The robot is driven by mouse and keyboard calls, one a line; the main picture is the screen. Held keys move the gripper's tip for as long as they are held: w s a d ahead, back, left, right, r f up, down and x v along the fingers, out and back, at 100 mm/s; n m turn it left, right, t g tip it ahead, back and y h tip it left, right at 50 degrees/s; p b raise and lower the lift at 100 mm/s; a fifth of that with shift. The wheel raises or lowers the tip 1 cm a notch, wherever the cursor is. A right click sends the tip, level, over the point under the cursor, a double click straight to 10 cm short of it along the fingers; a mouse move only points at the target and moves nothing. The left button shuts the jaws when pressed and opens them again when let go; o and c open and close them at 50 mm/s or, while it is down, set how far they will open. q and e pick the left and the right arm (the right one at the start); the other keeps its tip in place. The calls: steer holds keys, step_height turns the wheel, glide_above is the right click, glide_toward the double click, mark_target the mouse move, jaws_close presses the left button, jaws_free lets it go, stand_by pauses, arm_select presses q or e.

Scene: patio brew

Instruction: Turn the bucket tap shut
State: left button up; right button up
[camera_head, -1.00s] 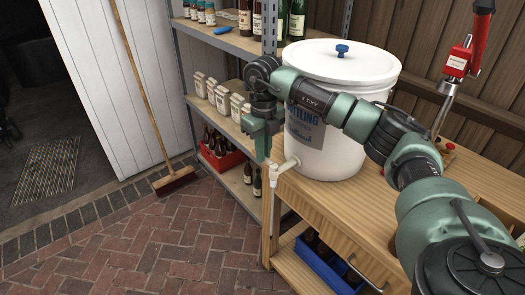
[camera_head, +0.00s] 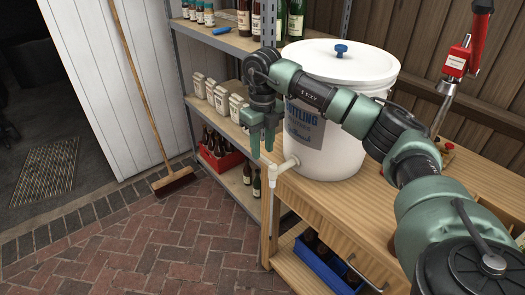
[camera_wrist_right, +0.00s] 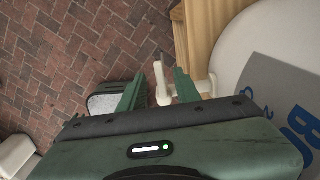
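The white bucket (camera_head: 335,150) stands on the wooden bench with its lid on. Its white tap (camera_head: 284,166) sticks out low on the left side, with a spout hanging past the bench edge. My right gripper (camera_head: 262,154) is just above and left of the tap, fingers pointing down, parted and empty. In the right wrist view the tap (camera_wrist_right: 202,86) shows beyond the open fingers (camera_wrist_right: 157,85), with a pale upright part in line with the gap. I cannot tell whether a finger touches it. My left gripper is not in view.
The wooden bench (camera_head: 340,215) carries a red-handled capper (camera_head: 458,62). A blue crate (camera_head: 325,266) sits below. A metal-framed shelf with bottles and a red crate (camera_head: 222,158) stands behind the gripper. A broom (camera_head: 172,178) leans at left.

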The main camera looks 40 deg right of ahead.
mark_target(262, 156)
step_height(262, 156, up, 6)
steer(key=shift+r, duration=0.1)
stand_by(0.5)
